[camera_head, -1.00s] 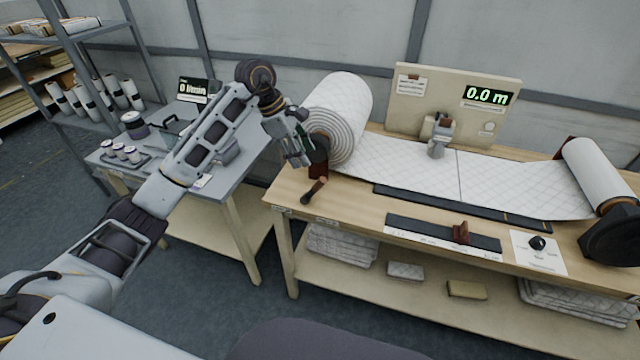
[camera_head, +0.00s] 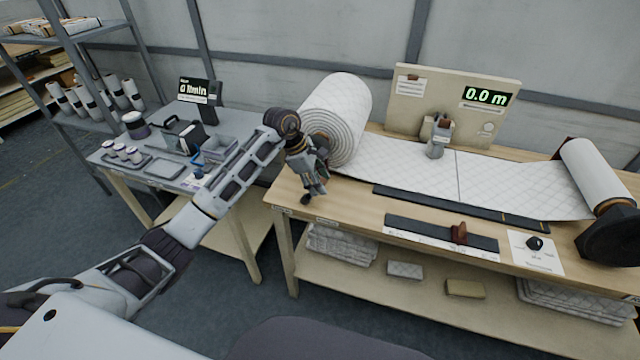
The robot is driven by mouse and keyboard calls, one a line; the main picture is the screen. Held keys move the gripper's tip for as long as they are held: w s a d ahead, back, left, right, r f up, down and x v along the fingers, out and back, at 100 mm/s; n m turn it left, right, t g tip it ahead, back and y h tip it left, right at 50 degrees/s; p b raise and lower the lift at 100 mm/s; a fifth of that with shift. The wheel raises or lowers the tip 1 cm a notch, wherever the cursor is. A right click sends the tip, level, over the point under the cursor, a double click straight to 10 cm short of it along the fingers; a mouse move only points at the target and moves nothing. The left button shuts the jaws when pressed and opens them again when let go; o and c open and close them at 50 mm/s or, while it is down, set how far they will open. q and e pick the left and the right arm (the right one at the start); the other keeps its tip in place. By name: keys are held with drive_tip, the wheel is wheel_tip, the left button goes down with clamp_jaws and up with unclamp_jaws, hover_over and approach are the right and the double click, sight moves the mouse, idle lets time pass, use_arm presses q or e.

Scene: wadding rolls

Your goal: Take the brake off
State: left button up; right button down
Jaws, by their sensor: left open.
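The large white quilted wadding roll (camera_head: 338,112) stands at the left end of the wooden bench, its sheet running right along the top. My left gripper (camera_head: 314,192) is open and points down at the bench's left front corner, in front of the roll's lower end. The brown-handled brake lever there is hidden behind the gripper, so I cannot tell whether the fingers are around it or touching it. My right gripper is not in view.
A panel (camera_head: 455,100) reads 0.0 m. A grey side table (camera_head: 165,168) with jars and trays stands left.

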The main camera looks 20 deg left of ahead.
use_arm(q)
drive_tip(key=shift+x, duration=0.8)
clamp_jaws()
